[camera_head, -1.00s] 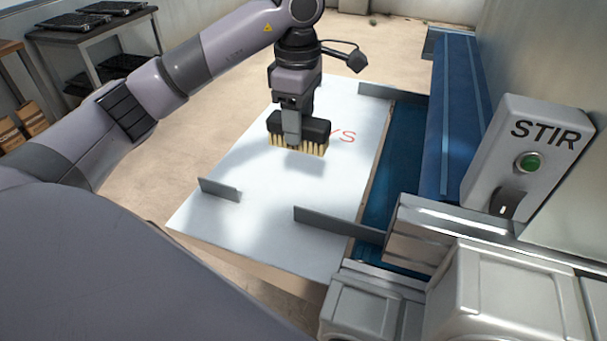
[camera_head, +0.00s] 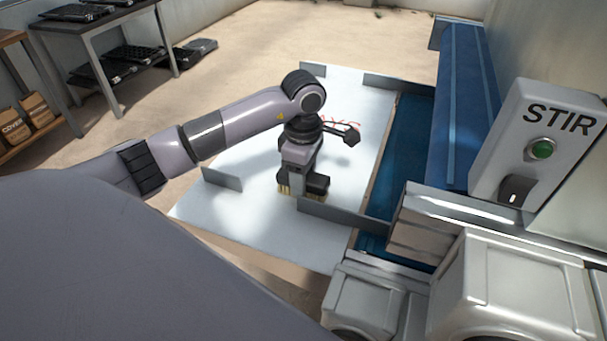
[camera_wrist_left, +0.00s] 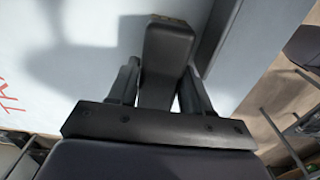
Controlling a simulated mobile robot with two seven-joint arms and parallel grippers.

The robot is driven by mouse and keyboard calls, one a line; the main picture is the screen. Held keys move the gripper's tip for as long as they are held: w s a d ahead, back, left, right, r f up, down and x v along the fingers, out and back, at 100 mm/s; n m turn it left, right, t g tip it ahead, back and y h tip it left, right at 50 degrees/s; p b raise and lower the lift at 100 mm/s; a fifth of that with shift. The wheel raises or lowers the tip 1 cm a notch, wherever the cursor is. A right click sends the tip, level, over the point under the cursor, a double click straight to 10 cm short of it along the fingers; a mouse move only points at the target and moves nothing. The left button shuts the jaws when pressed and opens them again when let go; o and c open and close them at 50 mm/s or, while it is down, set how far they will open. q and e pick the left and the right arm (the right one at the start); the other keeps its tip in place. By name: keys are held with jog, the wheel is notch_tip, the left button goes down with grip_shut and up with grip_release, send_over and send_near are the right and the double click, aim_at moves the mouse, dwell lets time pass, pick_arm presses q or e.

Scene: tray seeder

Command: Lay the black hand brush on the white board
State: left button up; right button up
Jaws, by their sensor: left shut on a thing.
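The black hand brush (camera_head: 317,184) with pale bristles is in my left gripper (camera_head: 298,186), low over the white board (camera_head: 255,229). The bristles point down, and I cannot tell whether they touch the board. In the left wrist view the brush's dark body (camera_wrist_left: 166,60) sits between the two fingers (camera_wrist_left: 160,88), which are shut on it. The gripper hides part of the brush in the head view. The white board also fills much of the left wrist view (camera_wrist_left: 60,75). My right gripper is not in view.
Grey upright plates stand on the board, one left of the brush (camera_head: 222,179) and one close in front of it to the right (camera_head: 345,216). A blue conveyor (camera_head: 466,110) and a STIR button box (camera_head: 535,150) stand to the right. A table with black trays (camera_head: 95,20) is at back left.

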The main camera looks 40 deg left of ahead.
pick_arm(q)
jog(key=shift+f, duration=0.2)
jog(key=o, duration=0.7)
jog(key=shift+r, duration=0.1)
jog(key=shift+r, duration=0.15)
notch_tip(320, 180, up, 12)
jog(key=shift+f, duration=0.1)
dwell(0.4)
